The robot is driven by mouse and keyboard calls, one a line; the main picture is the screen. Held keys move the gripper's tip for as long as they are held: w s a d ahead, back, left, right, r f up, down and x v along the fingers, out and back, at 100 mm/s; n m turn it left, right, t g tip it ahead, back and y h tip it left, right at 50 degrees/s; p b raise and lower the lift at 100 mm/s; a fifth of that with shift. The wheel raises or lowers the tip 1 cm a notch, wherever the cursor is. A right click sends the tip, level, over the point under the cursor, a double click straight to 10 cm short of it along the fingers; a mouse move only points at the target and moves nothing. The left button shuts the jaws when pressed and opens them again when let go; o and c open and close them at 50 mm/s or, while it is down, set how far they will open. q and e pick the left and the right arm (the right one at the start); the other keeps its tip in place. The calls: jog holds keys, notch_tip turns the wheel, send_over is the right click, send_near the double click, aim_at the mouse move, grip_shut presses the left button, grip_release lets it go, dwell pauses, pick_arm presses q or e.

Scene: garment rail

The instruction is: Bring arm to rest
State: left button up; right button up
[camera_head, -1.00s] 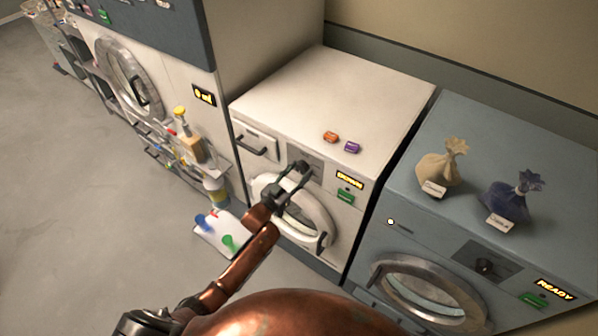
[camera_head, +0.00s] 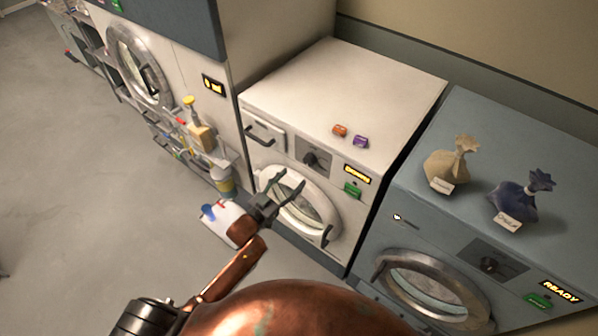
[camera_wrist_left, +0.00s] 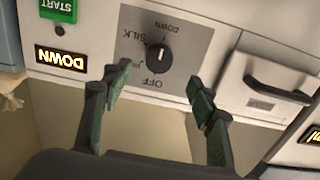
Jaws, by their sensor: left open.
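My left gripper (camera_head: 288,184) is open and empty, in front of the white washer (camera_head: 335,85), below and left of its dial in the head view. The dark round dial (camera_head: 312,160) shows clear of the fingers there. In the left wrist view, the dial (camera_wrist_left: 159,58) lies beyond and between the spread fingertips (camera_wrist_left: 160,82), with a gap on both sides. Its white mark points up in that picture, towards the DOWN label. The lit display (camera_wrist_left: 60,58) reads DOWN. My right gripper is not in view.
The washer's round door (camera_head: 305,212) is close beside the gripper. A blue-grey machine (camera_head: 420,215) at right carries a beige sack (camera_head: 448,168) and a navy sack (camera_head: 515,203). A side shelf with bottles (camera_head: 205,140) stands left. Open floor (camera_head: 90,190) lies further left.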

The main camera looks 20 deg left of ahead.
pick_arm(q)
jog(key=shift+v, duration=1.1)
jog(key=s+a+f+n+g+y+b, duration=0.1)
jog(key=s+a+f+g+y+b, duration=0.15)
jog(key=f, duration=0.95)
jog(key=s+a+f+n+g+y+b, duration=0.1)
jog(key=s+a+f+b, duration=0.15)
jog(key=f, duration=1.05)
jog(key=s+a+f+g+y+b, duration=0.1)
jog(key=s+a+f, duration=0.1)
jog(key=s+f, duration=0.35)
jog(key=s+a+f+g+b, duration=0.1)
jog(key=s+f+g, duration=0.1)
jog(key=f, duration=0.6)
jog(key=s+a+f+g+y, duration=0.1)
jog(key=s+a+f, duration=0.15)
jog(key=f, duration=0.45)
jog(key=s+f+g+b, duration=0.4)
jog(key=s+f, duration=1.2)
jog(key=s, duration=0.2)
jog(key=s+f+g+b, duration=0.1)
jog(key=s+f, duration=0.4)
jog(key=s, duration=0.6)
jog(key=s+f+g+b, duration=0.1)
jog(key=s+f+g, duration=0.2)
jog(key=s, duration=0.8)
notch_tip(320, 180, down, 2)
jog(key=shift+d+f+n+y, duration=0.25)
jog(key=shift+d+n+y, duration=0.05)
jog(key=shift+n+y, duration=0.15)
